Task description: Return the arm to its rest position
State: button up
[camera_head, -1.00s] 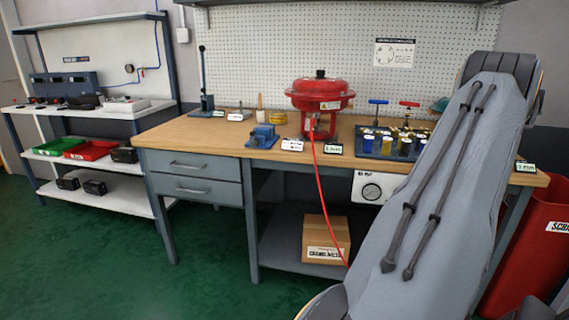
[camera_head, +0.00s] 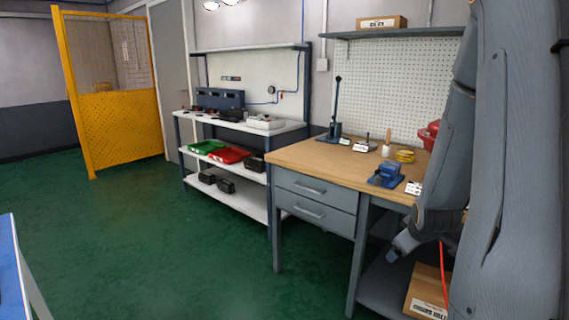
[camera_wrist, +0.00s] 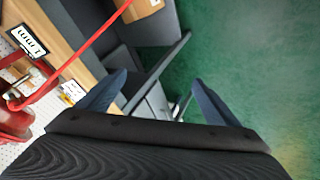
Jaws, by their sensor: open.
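My arm fills the right side of the head view, folded, with its lower end in front of the workbench's right part. My gripper (camera_head: 404,246) seems to show at the arm's low end, pointing down and left in front of the bench's open underside. In the wrist view my gripper (camera_wrist: 160,84) has its two blue-grey fingers spread apart, with nothing between them. The red valve actuator (camera_head: 429,136) is mostly hidden behind my arm. Part of it shows at the wrist view's left edge (camera_wrist: 14,122).
A red hose (camera_wrist: 75,55) crosses the wrist view near the left finger. The wooden workbench (camera_head: 320,155) carries a blue vise (camera_head: 386,176); a cardboard box (camera_head: 428,288) lies underneath. Shelving (camera_head: 240,205) stands left of it. The green floor (camera_head: 140,230) at left is open.

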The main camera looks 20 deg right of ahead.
jog(key=s+a+r+m+g+y+p, duration=0.1)
jog(key=s+a+r, duration=0.1)
jog(key=a, duration=0.7)
jog(key=s+a+r+g+y+p, duration=0.1)
jog(key=s+a+r+g+y, duration=0.1)
jog(key=a, duration=0.7)
jog(key=s+a+r+m+g+y+p, duration=0.1)
jog(key=s+a+r+g, duration=0.2)
jog(key=s+a, duration=0.9)
jog(key=shift+s+a+r+m+g+p, duration=0.15)
jog(key=shift+a+r+m+g+p, duration=0.25)
jog(key=shift+a, duration=0.65)
